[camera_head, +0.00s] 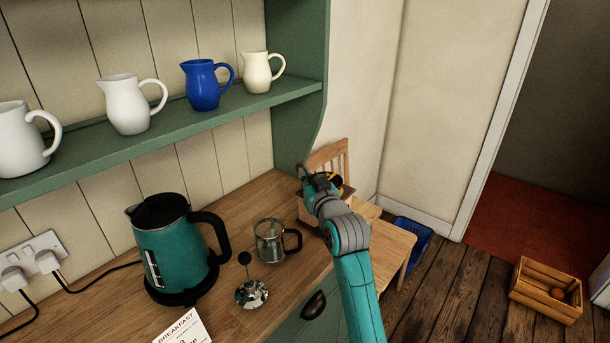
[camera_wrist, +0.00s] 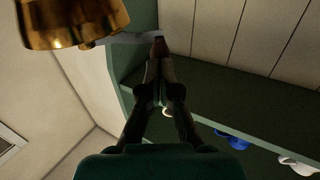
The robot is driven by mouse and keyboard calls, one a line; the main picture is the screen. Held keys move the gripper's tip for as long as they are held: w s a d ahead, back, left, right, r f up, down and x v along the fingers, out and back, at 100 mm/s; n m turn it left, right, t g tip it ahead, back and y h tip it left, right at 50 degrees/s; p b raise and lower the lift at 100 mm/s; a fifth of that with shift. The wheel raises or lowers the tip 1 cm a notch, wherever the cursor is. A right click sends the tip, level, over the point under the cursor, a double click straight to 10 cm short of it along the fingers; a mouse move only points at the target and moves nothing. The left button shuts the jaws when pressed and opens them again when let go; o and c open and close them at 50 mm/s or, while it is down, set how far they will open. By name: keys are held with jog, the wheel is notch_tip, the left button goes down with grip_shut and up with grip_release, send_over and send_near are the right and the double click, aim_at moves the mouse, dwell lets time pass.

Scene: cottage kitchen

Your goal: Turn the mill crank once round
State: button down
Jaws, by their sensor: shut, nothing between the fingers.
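The mill is mostly hidden behind my arm in the head view; a bit of its brass and wood (camera_head: 338,181) shows at the counter's far right end. In the wrist view its brass part (camera_wrist: 70,22) fills the top left. A grey crank bar (camera_wrist: 125,39) runs right from it to a brown wooden knob (camera_wrist: 158,47). My gripper (camera_wrist: 157,68) is shut and empty, with its tips right at the knob; I cannot tell whether they touch it. In the head view my gripper (camera_head: 306,178) is small and dark beside the mill.
A teal kettle (camera_head: 175,250), a glass press jug (camera_head: 270,241), its plunger lid (camera_head: 252,293) and a card (camera_head: 184,331) are on the counter (camera_head: 225,205). Several jugs stand on the green shelf (camera_head: 75,152) above. A wooden chair (camera_head: 385,246) is right of the counter.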

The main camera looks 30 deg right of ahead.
jog(key=shift+w, duration=0.35)
jog(key=shift+w, duration=0.1)
jog(key=shift+w, duration=0.9)
